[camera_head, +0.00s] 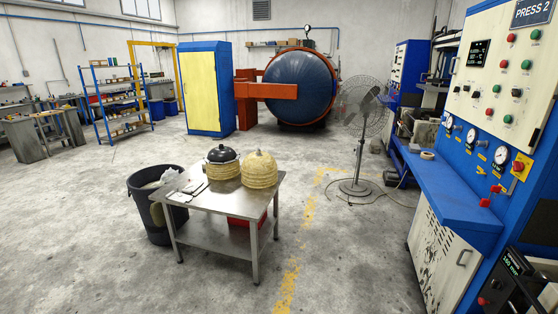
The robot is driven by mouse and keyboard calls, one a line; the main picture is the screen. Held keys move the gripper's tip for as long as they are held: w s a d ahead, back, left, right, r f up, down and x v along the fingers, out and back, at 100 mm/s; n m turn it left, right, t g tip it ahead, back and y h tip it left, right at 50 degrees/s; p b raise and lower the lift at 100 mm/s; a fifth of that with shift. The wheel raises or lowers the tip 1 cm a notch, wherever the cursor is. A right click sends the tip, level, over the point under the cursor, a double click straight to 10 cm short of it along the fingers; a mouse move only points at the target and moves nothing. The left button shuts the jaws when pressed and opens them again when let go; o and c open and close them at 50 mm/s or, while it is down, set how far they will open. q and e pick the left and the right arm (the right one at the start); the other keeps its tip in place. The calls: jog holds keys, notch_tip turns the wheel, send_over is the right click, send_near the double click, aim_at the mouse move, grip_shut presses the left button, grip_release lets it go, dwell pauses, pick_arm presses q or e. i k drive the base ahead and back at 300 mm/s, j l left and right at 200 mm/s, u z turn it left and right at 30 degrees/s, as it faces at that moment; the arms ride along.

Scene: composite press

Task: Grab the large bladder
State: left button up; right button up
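Two dome-shaped items stand side by side on a small metal table (232,204) in the middle of the room. The right one is a tan ribbed dome (259,170) with a small knob on top. The left one is a tan ribbed body with a black domed top (221,154). I cannot tell for certain which of them is the large bladder. Neither of my grippers is in view, and nothing touches the two domes.
A black bin (151,215) stands against the table's left side. White sheets or small items (185,188) lie on the table's left part. A pedestal fan (358,150) and the blue press bench (445,195) are to the right. Floor in front of the table is clear.

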aim_at(259, 170)
jog(key=i+l, duration=0.15)
jog(key=i, duration=0.35)
jog(key=i+l+u, duration=0.1)
jog(key=i, duration=0.45)
jog(key=i+l, duration=0.3)
jog(key=i, duration=0.2)
jog(key=i+l, duration=0.2)
jog(key=i, duration=0.3)
jog(key=i+l+u, duration=0.1)
jog(key=i, duration=0.4)
jog(key=i+l, duration=0.35)
jog(key=i, duration=0.15)
